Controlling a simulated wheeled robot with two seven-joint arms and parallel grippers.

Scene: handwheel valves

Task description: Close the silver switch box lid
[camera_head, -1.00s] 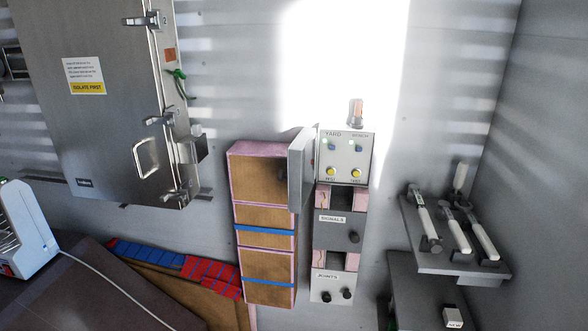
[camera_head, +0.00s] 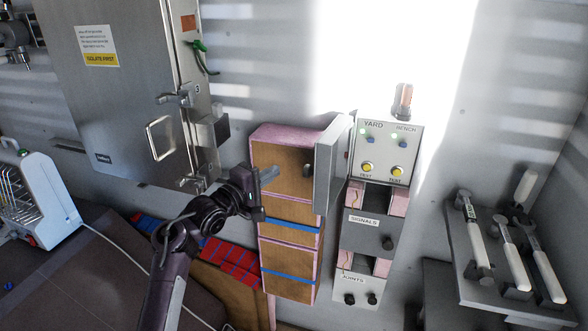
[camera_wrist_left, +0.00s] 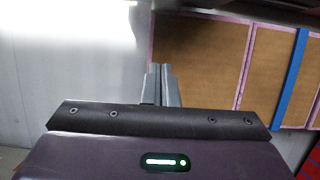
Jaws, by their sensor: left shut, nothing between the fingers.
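The silver switch box (camera_head: 388,150) is on the wall in the head view, its front panel showing labels, switches and two yellow buttons. Its grey lid (camera_head: 330,165) stands open, swung out to the left of the panel. My left gripper (camera_head: 268,175) is shut and empty, in front of the brown cabinet and to the left of the lid, apart from it in the picture. In the left wrist view the shut fingers (camera_wrist_left: 160,84) point toward the wall beside the brown panels; the lid cannot be made out there. My right gripper is not in view.
A brown pink-edged cabinet (camera_head: 288,235) stands left of the switch box. A large steel cabinet (camera_head: 115,85) hangs at the upper left. Lever handles (camera_head: 512,255) sit on a grey shelf at the right. Red and blue blocks (camera_head: 230,262) lie below.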

